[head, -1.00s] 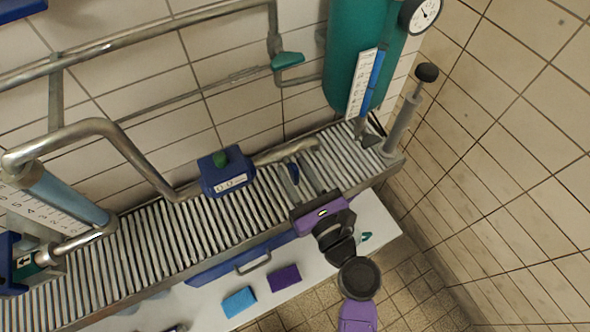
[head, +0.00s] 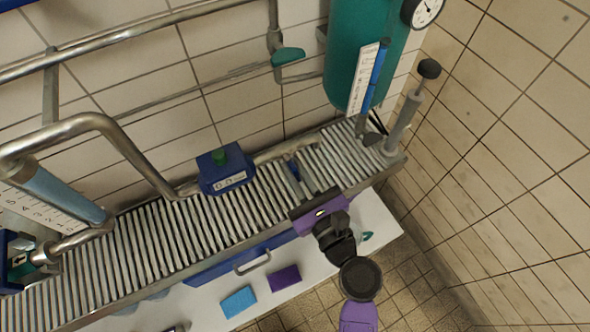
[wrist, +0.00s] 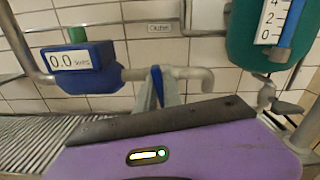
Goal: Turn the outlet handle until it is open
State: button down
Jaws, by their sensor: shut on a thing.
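The outlet handle (wrist: 156,84) is a narrow blue lever on the metal pipe, under a small wall label (wrist: 165,28) that appears to read "Outlet". In the head view the handle (head: 293,168) is a small dark blue piece, mostly hidden by my fingers. My gripper (wrist: 158,92) reaches it from the front and is shut on it, with grey fingers on either side. In the head view my gripper (head: 297,172) is above the slatted grate, its purple body at the grate's front edge. How far the handle is turned is hard to tell.
A blue flow meter (wrist: 75,65) with a green knob, reading 0.0, sits left of the handle. A teal tank (head: 355,60) with a level scale stands to the right. A hand pump (head: 403,115) stands at the grate's right end. Pipes run along the tiled wall.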

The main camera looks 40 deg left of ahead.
jog(key=n+b, duration=0.1)
jog(key=n, duration=0.2)
jog(key=n+b, duration=0.1)
jog(key=shift+s+f+n+b, duration=0.1)
jog(key=shift+f+n+b, duration=0.15)
jog(key=shift+n+b, duration=0.05)
jog(key=n+b, duration=0.3)
jog(key=n, duration=0.1)
jog(key=shift+s+f+n, duration=0.1)
jog(key=shift+f+n, duration=0.05)
jog(key=shift+n, duration=0.15)
jog(key=n+b, duration=0.4)
jog(key=n, duration=0.1)
jog(key=shift+a+f, duration=0.1)
jog(key=shift+f, duration=0.05)
jog(key=shift+n+b, duration=1.3)
jog(key=shift+n, duration=0.5)
jog(key=shift+s, duration=0.1)
jog(key=c, duration=1.5)
grip_release()
jog(key=shift+b+v, duration=0.5)
jog(key=shift+v, duration=3.4)
